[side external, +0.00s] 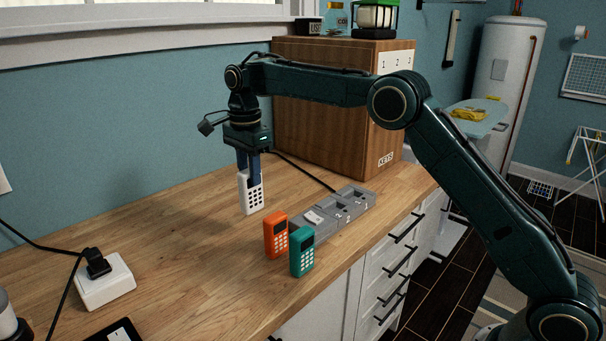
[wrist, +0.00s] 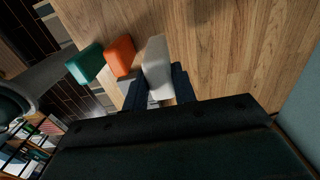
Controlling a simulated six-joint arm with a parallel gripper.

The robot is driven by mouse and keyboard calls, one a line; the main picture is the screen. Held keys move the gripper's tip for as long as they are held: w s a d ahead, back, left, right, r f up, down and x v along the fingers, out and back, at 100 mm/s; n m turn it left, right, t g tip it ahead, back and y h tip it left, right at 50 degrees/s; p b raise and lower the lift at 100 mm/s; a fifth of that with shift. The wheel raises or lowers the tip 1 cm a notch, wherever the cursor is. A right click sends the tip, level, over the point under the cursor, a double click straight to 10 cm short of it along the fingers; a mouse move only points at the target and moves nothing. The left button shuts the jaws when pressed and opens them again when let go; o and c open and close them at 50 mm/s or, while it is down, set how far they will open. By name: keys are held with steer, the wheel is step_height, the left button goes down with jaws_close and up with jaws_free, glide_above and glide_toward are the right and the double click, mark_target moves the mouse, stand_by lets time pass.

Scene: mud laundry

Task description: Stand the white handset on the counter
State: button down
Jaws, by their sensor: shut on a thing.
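The white handset (side external: 250,195) is upright in my gripper (side external: 248,162), which points straight down over the wooden counter (side external: 170,230). The jaws are shut on the handset's upper part. Its lower end is at or just above the counter; I cannot tell whether it touches. In the wrist view the white handset (wrist: 157,68) shows between the dark blue fingers (wrist: 165,86).
An orange handset (side external: 276,236) and a teal handset (side external: 301,251) stand upright near the front edge, beside a grey charging dock (side external: 340,212). A large wooden box (side external: 325,110) stands behind. A white power block (side external: 104,284) lies at left. The counter left of the white handset is clear.

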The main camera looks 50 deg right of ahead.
mark_target(252, 201)
steer(key=shift+f, duration=4)
steer(key=shift+f, duration=0.1)
steer(key=c, duration=1.1)
jaws_free()
step_height(252, 201, up, 12)
steer(key=shift+f, duration=0.1)
steer(key=shift+r, duration=0.2)
